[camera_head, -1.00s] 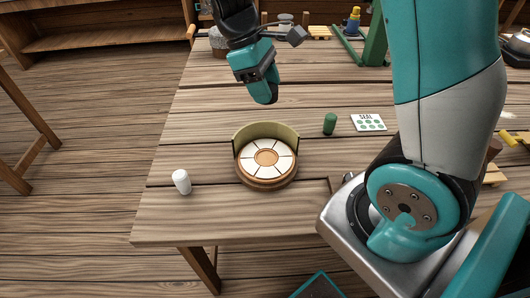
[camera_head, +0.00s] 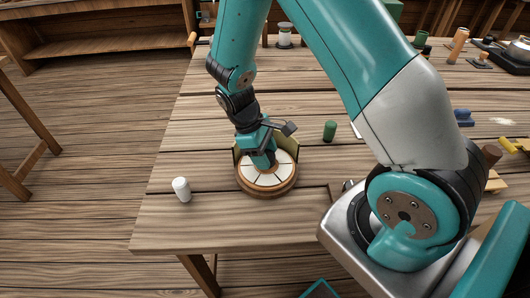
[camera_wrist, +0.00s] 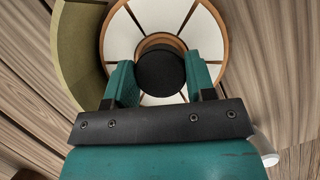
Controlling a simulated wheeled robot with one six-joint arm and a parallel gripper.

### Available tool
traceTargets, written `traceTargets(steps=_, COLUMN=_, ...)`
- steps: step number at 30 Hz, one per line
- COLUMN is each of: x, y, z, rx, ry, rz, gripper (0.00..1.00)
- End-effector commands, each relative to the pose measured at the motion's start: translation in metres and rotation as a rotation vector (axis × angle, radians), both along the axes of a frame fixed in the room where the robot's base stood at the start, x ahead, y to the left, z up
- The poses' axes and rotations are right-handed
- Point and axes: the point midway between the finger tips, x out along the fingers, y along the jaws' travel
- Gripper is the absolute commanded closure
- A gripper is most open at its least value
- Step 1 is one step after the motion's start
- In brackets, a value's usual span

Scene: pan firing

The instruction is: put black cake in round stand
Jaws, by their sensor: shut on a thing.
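The round stand (camera_head: 286,180) is near the front left of the table, with a brown rim, white wedge panels on top and a curved olive wall at its back. My gripper (camera_head: 264,163) is down over the stand's middle, its fingers shut on the black cake. In the wrist view the black cake (camera_wrist: 160,72) is a dark disc between the two teal fingers, over the stand's round centre opening. I cannot tell whether it rests in the opening or hangs just above it. In the head view my gripper hides the cake.
The olive wall (camera_wrist: 78,45) is close beside my left finger in the wrist view. The table front is clear.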

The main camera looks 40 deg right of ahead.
Motion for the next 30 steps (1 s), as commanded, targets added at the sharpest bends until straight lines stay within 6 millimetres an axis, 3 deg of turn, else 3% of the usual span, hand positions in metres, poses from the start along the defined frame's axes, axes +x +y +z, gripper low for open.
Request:
traceTargets(steps=20, x=0.000, y=0.000, z=-0.011, rx=0.000, ry=0.000, rz=-0.001, gripper=0.78)
traceTargets(steps=21, x=0.000, y=0.000, z=-0.011, rx=0.000, ry=0.000, rz=-0.001, gripper=0.48)
traceTargets(steps=24, x=0.000, y=0.000, z=-0.011, rx=0.000, ry=0.000, rz=-0.001, gripper=0.25)
traceTargets(steps=30, x=0.000, y=0.000, z=-0.011, rx=0.000, ry=0.000, rz=-0.001, gripper=0.24)
